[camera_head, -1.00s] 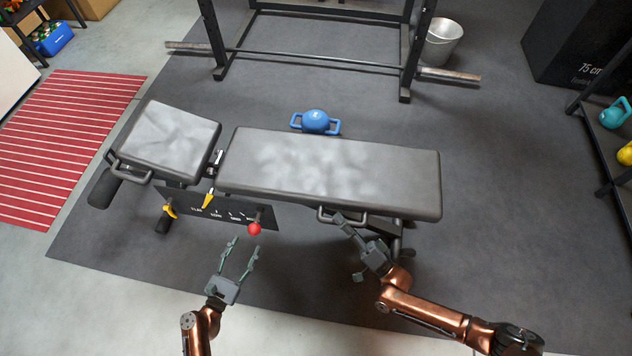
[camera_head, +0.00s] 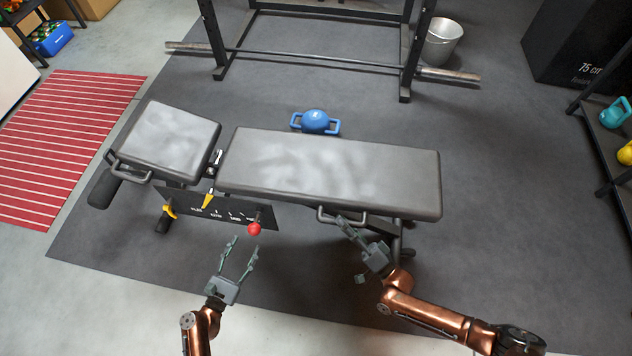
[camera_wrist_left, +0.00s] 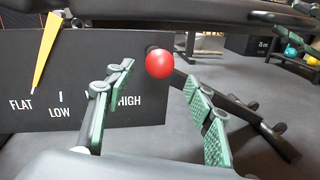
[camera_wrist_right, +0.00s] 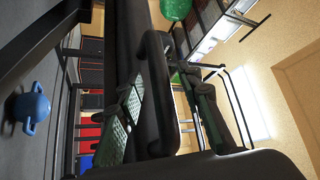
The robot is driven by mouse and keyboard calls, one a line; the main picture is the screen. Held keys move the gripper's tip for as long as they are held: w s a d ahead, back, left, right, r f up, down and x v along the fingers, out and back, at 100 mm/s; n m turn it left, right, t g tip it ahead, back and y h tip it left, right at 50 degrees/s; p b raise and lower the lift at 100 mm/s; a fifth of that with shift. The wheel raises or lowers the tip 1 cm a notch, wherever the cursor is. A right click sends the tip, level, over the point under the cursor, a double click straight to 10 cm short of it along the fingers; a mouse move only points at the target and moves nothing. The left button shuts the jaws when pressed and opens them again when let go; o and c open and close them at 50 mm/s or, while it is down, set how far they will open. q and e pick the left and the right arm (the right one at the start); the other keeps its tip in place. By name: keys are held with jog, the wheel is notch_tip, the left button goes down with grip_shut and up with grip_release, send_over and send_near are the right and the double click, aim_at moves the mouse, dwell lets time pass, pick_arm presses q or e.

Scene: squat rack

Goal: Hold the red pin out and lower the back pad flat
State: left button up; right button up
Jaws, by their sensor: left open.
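The red pin (camera_head: 254,229) is a red ball knob on the front of the black label plate (camera_head: 225,212). In the left wrist view the red knob (camera_wrist_left: 159,63) shows between and beyond the fingertips. My left gripper (camera_head: 245,247) is open just in front of it, with no visible contact. The long grey back pad (camera_head: 330,170) looks about level. A yellow pointer (camera_wrist_left: 48,45) has its tip near the FLAT label, on the LOW side. My right gripper (camera_head: 349,226) is open at the pad's side handle (camera_wrist_right: 165,90), which shows between its fingers.
The shorter seat pad (camera_head: 167,140) is at the left. A rack with a barbell (camera_head: 320,60) and a metal bucket (camera_head: 441,42) stand behind. Floor in front is clear.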

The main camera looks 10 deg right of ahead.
jog(key=v, duration=0.6)
dwell(0.4)
jog(key=shift+s, duration=0.1)
dwell(0.3)
